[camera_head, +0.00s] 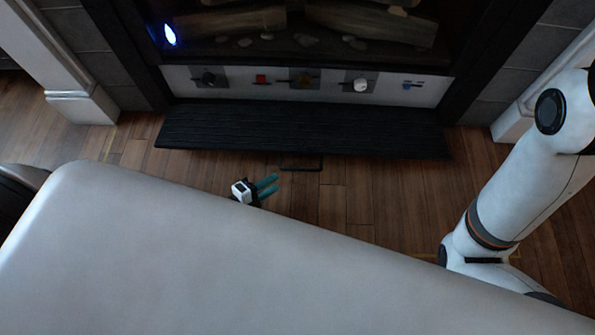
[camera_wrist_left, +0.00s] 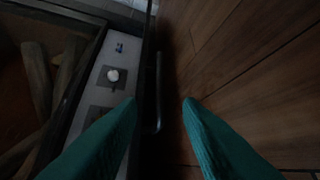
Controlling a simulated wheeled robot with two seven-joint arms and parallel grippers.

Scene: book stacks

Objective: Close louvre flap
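The black louvre flap (camera_head: 300,130) hangs open below the fireplace's control panel, folded outward over the floor. A thin dark handle bar (camera_head: 302,165) runs along the middle of its front edge. My left gripper (camera_head: 274,183), with teal fingers, is just in front of and slightly left of the handle, close to the floor. In the left wrist view its fingers (camera_wrist_left: 161,105) are apart and empty. The handle (camera_wrist_left: 158,85) shows there between and ahead of the fingertips; I cannot tell whether they touch. My right arm shows at the right of the head view, but its gripper is out of view.
The pale control panel (camera_head: 310,86) behind the flap carries several knobs and switches, including a white knob (camera_head: 360,85) and a red switch (camera_head: 261,79). Logs (camera_head: 370,22) lie in the firebox above. The wooden floor (camera_head: 350,195) around the flap is clear.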

